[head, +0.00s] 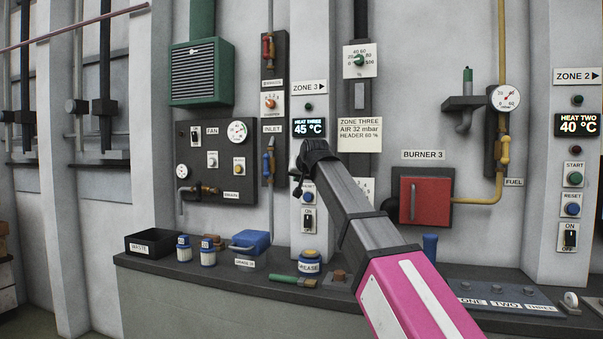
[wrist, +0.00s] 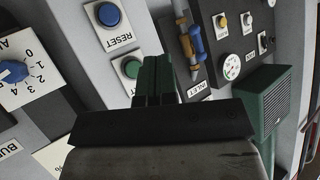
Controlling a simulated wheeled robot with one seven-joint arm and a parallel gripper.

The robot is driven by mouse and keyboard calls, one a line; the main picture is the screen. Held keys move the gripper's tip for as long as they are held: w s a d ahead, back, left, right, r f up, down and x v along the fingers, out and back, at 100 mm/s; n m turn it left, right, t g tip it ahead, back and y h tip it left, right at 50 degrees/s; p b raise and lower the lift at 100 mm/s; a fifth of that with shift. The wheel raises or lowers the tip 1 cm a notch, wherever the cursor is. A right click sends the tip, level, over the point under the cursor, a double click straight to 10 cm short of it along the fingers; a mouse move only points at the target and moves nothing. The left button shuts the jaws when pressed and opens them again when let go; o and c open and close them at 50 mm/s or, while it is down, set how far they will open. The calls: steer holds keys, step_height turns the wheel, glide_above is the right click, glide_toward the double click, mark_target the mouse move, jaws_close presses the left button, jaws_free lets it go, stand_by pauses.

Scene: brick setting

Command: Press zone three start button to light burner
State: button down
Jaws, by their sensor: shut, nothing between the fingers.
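In the wrist view, a green round button (wrist: 131,67) sits on a white plate beside the blue RESET button (wrist: 107,15). The green button's label is not readable there. My gripper (wrist: 157,65) is shut and empty, its fingertips just right of the green button in the picture; I cannot tell if they touch the panel. In the head view, my gripper (head: 304,178) is in front of the zone three column, below the HEAT THREE display (head: 308,127) reading 45 °C, and hides the start button. The blue reset button (head: 308,197) shows below. The burner 3 red door (head: 425,201) is closed.
An ON/OFF switch (head: 308,220) is lower on the column, and a dark green lamp (head: 309,107) is above. Pipes and the INLET valve (head: 268,165) stand to the left. The counter below holds a grease jar (head: 309,262) and a blue box (head: 250,241).

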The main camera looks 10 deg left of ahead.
steer(key=shift+w+a, duration=0.15)
steer(key=shift+w, duration=0.1)
steer(key=shift+w, duration=0.15)
steer(key=w, duration=0.8)
steer(key=shift+w+d, duration=0.3)
steer(key=shift+d, duration=0.05)
stand_by(1.9)
steer(key=shift+w, duration=0.4)
steer(key=shift+w+d, duration=0.1)
steer(key=shift+w, duration=0.35)
stand_by(0.8)
steer(key=shift+s, duration=0.85)
